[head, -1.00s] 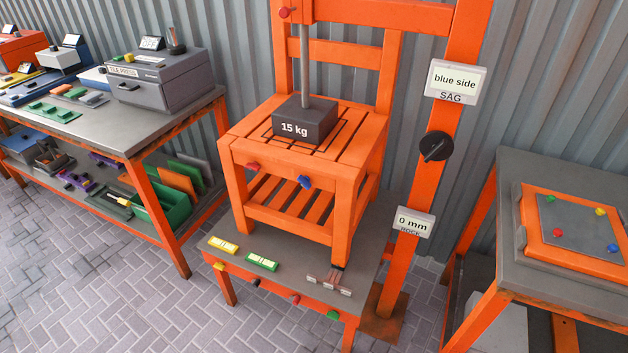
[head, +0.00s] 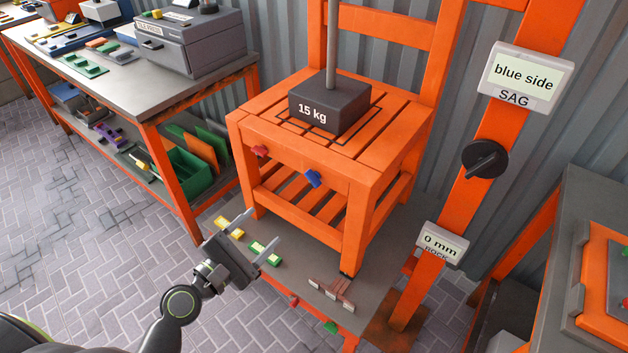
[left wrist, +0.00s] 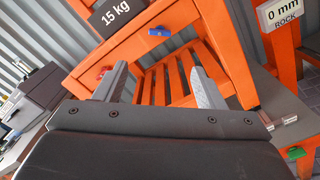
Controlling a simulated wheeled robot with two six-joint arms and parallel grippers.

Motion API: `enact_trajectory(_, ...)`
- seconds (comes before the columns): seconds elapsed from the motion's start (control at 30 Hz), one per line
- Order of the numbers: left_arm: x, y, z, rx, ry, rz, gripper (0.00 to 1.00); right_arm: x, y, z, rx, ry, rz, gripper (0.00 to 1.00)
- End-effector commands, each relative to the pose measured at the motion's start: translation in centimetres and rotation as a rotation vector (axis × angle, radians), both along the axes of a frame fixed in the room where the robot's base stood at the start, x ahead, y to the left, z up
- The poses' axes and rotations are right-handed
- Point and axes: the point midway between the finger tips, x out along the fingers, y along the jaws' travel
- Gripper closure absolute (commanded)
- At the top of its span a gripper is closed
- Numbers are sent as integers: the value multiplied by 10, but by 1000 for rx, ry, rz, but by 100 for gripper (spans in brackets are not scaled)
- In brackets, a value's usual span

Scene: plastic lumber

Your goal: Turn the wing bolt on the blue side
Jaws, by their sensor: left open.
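The blue wing bolt (head: 312,179) sits on the front rail of the orange chair-like frame (head: 355,180), right of the red wing bolt (head: 259,151). In the left wrist view the blue wing bolt (left wrist: 158,32) is ahead, above the gap between the fingers, and the red wing bolt (left wrist: 104,71) is by the left finger. My left gripper (head: 257,235) is open and empty, in front of and below the bolts, apart from both. It also shows in the left wrist view (left wrist: 158,82). The SAG display (head: 525,78) reads "blue side". My right gripper is not in view.
A 15 kg weight (head: 328,105) rests on the seat. The ROCK display (head: 442,243) reads 0 mm, below a black knob (head: 484,159). Yellow (head: 228,226) and green (head: 264,252) blocks lie on the low platform. A workbench (head: 150,100) stands left.

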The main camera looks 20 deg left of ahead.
Motion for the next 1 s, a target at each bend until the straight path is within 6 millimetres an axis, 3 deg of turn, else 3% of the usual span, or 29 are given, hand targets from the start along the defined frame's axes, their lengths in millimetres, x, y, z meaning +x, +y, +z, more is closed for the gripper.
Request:
enact_trajectory(0.7,128,-47,1,3,0,0,36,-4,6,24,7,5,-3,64)
enact_trajectory(1.0,157,-57,-1,5,1,1,36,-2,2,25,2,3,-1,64)
